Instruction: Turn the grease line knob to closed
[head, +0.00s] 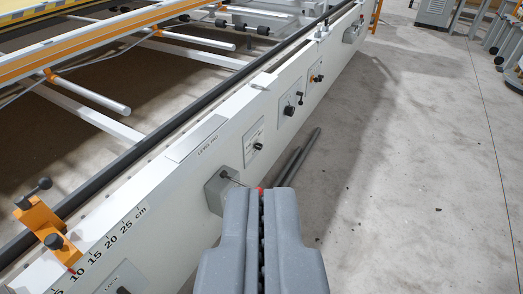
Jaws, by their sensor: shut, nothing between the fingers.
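My gripper (262,192) is at the lower middle of the head view, its two grey fingers shut together and empty. A small red spot shows at the fingertips. Several control plates are set in the white side panel of the gantry beyond it. A third plate, farther along, has another black knob (318,78). The small lettering is too blurred to tell which is the grease line knob. A grey box (215,191) on the panel is partly hidden by my gripper.
The white gantry beam (185,165) runs from lower left to upper right. An orange clamp (40,222) and a centimetre scale sit at left. A dark bar (302,155) lies low beside the panel. Concrete floor (410,190) on the right is clear; grey equipment stands far back.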

